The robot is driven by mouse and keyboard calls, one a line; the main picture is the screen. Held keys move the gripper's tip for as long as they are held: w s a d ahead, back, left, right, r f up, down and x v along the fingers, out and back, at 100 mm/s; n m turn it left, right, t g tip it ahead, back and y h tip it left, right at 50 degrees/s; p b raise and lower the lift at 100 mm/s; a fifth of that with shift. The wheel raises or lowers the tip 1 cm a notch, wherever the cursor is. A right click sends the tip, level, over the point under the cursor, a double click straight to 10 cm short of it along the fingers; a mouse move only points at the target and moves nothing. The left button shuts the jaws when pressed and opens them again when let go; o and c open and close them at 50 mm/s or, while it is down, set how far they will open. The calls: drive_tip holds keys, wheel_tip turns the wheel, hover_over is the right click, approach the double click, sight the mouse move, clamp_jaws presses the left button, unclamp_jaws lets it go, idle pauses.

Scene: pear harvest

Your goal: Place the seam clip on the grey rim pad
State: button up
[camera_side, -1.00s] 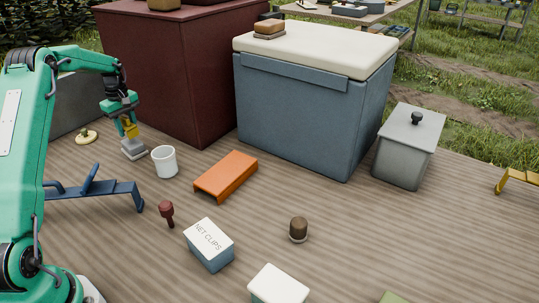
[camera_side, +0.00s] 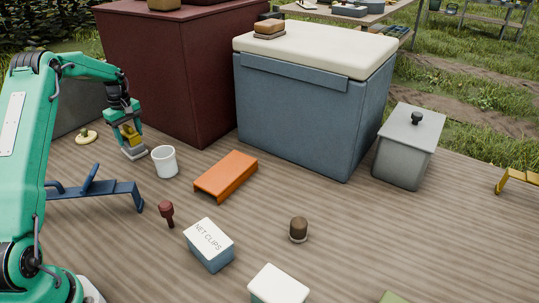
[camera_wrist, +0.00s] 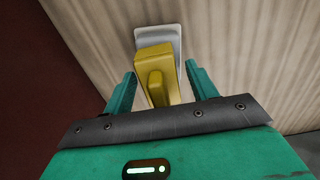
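The yellow piece, seemingly the seam clip (camera_wrist: 158,80), is upright between my fingers in the wrist view. It also shows under my arm in the side view (camera_side: 128,134). A pale grey rounded pad (camera_wrist: 158,35) shows beyond and beneath the clip; its edge also shows low in the side view (camera_side: 134,153). The clip seems to rest on the pad, but their contact is hidden. My gripper (camera_wrist: 162,78) is open around the clip, with a visible gap at the right finger. The left finger is very close to the clip.
A white cup (camera_side: 164,162) stands just right of my gripper. A maroon bin (camera_side: 180,75) rises behind it. A blue bracket (camera_side: 100,190) lies in front, and an orange channel (camera_side: 226,176) lies to the right. The deck's right middle is mostly clear.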

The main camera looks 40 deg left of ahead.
sight(128, 126)
drive_tip(key=shift+r, duration=0.1)
wheel_tip(128, 126, up, 12)
drive_tip(key=shift+r, duration=0.1)
idle(0.7)
idle(0.5)
drive_tip(key=shift+d+r, duration=0.2)
drive_tip(key=shift+d, duration=0.05)
drive_tip(key=s+d+r+m+t, duration=0.1)
drive_tip(key=s+d+r+m, duration=0.2)
drive_tip(key=d, duration=0.4)
drive_tip(key=d+r+m+t+y, duration=0.1)
drive_tip(key=d+r+m, duration=0.1)
drive_tip(key=d+r, duration=0.4)
drive_tip(key=s+d+r+m, duration=0.2)
drive_tip(key=d+m, duration=0.1)
drive_tip(key=d, duration=0.5)
drive_tip(key=s+d+f+m+t, duration=0.1)
drive_tip(key=s+d+f+m, duration=0.1)
drive_tip(key=s+d+m, duration=0.3)
drive_tip(key=s+d+f+m+t+h, duration=0.1)
drive_tip(key=s+d+m, duration=0.4)
drive_tip(key=s+d, duration=0.6)
drive_tip(key=shift+s+f+t, duration=0.55)
drive_tip(key=shift+s+t, duration=0.25)
